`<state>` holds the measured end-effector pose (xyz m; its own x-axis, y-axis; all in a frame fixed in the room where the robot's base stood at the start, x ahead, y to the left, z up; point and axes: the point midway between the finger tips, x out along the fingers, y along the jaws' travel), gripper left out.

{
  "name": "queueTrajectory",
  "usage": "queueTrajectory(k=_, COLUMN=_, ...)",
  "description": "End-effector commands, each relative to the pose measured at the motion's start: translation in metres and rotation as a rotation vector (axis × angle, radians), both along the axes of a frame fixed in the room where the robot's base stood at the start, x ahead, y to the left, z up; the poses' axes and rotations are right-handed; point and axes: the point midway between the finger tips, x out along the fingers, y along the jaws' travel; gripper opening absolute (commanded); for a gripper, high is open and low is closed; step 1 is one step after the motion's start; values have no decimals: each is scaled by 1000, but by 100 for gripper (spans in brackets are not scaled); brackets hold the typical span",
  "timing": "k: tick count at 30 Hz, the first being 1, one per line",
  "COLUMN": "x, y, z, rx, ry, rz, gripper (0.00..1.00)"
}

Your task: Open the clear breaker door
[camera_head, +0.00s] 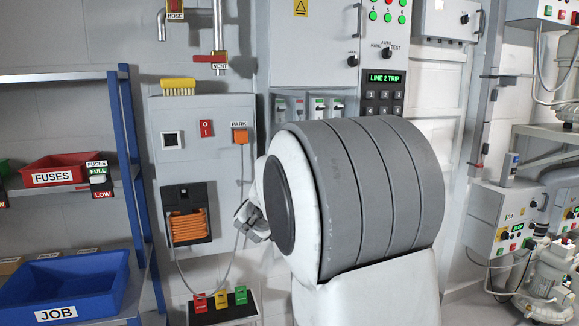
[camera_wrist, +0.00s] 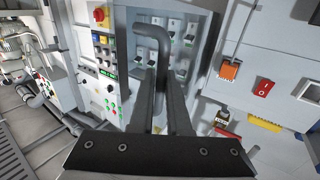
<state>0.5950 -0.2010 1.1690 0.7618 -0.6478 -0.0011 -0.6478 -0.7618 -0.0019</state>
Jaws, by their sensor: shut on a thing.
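In the wrist view, my gripper (camera_wrist: 162,82) is shut on a grey bent bar (camera_wrist: 153,22), which passes between its two fingers. The bar looks like the handle of the clear breaker door; the pane itself is hard to make out. Behind the bar, several breakers (camera_wrist: 187,28) sit in a recess of the grey cabinet. In the head view, the top row of breakers (camera_head: 320,104) shows above my large arm. My arm hides the rest of the recess, the handle and my fingertips, so I cannot tell how far the door stands open.
The cabinet has a "LINE 2 TRIP" display (camera_head: 384,78) and a keypad (camera_head: 383,101). Left of it are an orange PARK box (camera_head: 240,136) and a red switch (camera_head: 206,128). A blue JOB bin (camera_head: 66,285) and a red FUSES bin (camera_head: 60,171) are on a shelf further left.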

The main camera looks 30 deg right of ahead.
Motion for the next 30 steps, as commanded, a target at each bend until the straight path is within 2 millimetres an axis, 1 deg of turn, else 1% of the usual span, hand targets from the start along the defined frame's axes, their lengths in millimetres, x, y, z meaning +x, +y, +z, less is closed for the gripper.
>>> queueTrajectory(k=1, x=3, y=4, z=6, rx=-4, ry=0, rz=-6, gripper=0)
queueTrajectory(k=9, x=7, y=15, z=4, rx=-3, ry=-2, rz=-42, gripper=0)
queueTrajectory(k=26, x=8, y=18, z=2, rx=-3, ry=-5, rz=-55, gripper=0)
queueTrajectory(k=27, x=8, y=18, z=2, rx=-3, ry=-5, rz=-55, gripper=18)
queueTrajectory(k=29, x=8, y=18, z=2, rx=-2, ry=-4, rz=-55, gripper=27)
queueTrajectory(k=30, x=8, y=18, z=2, rx=-2, ry=-4, rz=-55, gripper=27)
